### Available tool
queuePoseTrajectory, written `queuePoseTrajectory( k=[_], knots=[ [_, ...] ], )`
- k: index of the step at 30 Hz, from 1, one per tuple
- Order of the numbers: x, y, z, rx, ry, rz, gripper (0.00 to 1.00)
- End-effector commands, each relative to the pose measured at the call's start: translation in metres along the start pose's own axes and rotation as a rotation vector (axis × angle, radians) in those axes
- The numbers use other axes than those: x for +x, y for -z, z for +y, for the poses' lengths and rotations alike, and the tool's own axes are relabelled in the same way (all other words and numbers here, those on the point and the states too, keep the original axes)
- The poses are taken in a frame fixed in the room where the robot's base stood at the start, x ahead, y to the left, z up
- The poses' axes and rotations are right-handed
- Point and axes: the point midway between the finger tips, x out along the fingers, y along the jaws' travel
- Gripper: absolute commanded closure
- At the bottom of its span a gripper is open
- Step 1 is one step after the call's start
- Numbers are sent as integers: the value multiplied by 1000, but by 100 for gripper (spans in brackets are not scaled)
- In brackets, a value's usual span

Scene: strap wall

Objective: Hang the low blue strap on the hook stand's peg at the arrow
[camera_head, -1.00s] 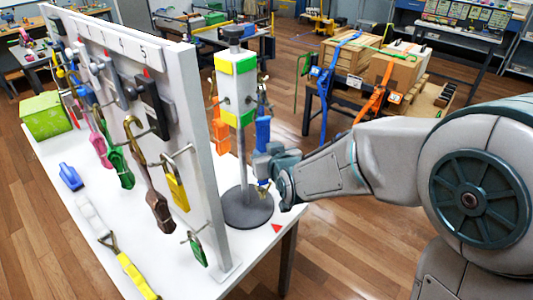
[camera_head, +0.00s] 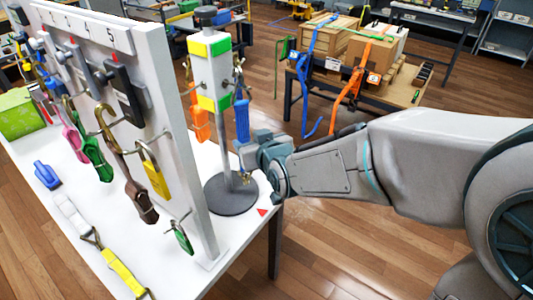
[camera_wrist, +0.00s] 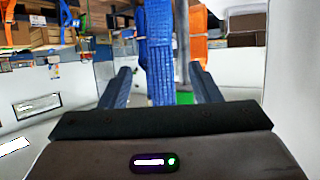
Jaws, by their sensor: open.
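A blue strap (camera_head: 242,120) hangs at the right side of the hook stand, its upper end by a metal hook. The hook stand (camera_head: 208,72) is a white block with yellow and green bands on a pole with a round dark base. My gripper (camera_head: 248,160) is open just below and beside the blue strap. In the wrist view the strap (camera_wrist: 160,50) hangs between my two spread fingers (camera_wrist: 160,85), with gaps on both sides. Its top is out of the wrist view. A red triangle (camera_head: 262,212) lies on the table near the stand's base.
An orange strap (camera_head: 201,122) hangs on the stand's left side. A yellow strap (camera_head: 122,272) and a blue item (camera_head: 46,175) lie on the white table.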

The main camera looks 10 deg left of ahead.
Motion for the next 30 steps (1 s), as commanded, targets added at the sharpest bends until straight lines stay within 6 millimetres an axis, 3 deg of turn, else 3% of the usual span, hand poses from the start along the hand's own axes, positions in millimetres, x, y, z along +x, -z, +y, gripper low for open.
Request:
queuePoseTrajectory(
  k=[18,30],
  knots=[
    [-79,0,0,-2,1,2,43],
    [-92,-2,5,4,-12,-12,43]
  ],
)
